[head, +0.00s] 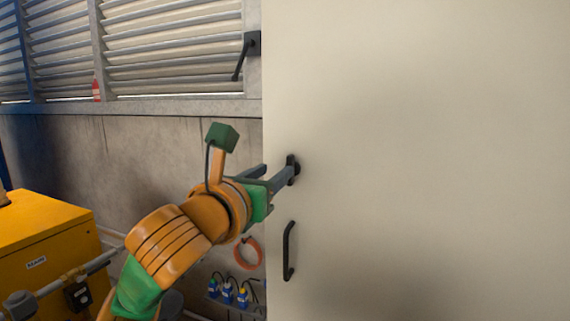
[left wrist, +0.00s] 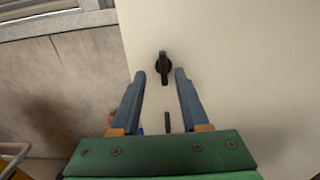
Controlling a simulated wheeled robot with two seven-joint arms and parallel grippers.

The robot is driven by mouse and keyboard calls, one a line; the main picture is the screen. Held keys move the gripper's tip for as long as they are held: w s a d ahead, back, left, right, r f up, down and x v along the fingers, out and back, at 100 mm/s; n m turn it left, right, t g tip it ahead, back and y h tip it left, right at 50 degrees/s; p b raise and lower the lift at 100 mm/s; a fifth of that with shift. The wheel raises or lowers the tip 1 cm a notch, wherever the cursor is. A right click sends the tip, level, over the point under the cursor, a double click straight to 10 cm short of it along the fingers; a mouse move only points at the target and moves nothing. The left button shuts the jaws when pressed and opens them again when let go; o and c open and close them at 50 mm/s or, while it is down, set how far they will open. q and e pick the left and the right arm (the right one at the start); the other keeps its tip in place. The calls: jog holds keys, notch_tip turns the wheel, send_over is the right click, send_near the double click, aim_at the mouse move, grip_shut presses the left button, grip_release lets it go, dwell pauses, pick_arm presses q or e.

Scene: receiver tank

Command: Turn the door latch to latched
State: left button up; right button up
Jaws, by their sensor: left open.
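The door latch (head: 293,163) is a small black knob on the pale door (head: 430,160), near its left edge. In the left wrist view the latch (left wrist: 163,64) stands roughly upright, just beyond the tips and between their lines. My left gripper (head: 277,172) is open, its two grey fingers pointing at the door. In the head view one finger overlaps part of the latch; I cannot tell whether it touches. In the left wrist view the gripper (left wrist: 160,75) has nothing between its fingers. My right gripper is not in view.
A black pull handle (head: 288,250) is on the door below the latch. A black lever (head: 242,58) hangs by the louvred wall at upper left. A yellow cabinet (head: 45,240) stands at lower left. An orange ring (head: 248,253) hangs below my left gripper.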

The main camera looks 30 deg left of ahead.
aim_at(295, 173)
pick_arm(q)
jog(key=p+x, duration=0.1)
jog(key=x, duration=0.4)
jog(key=shift+w+d+f+p, duration=0.1)
jog(key=shift+w+p, duration=0.25)
jog(key=shift+w, duration=0.05)
jog(key=shift+c, duration=0.9)
grip_shut()
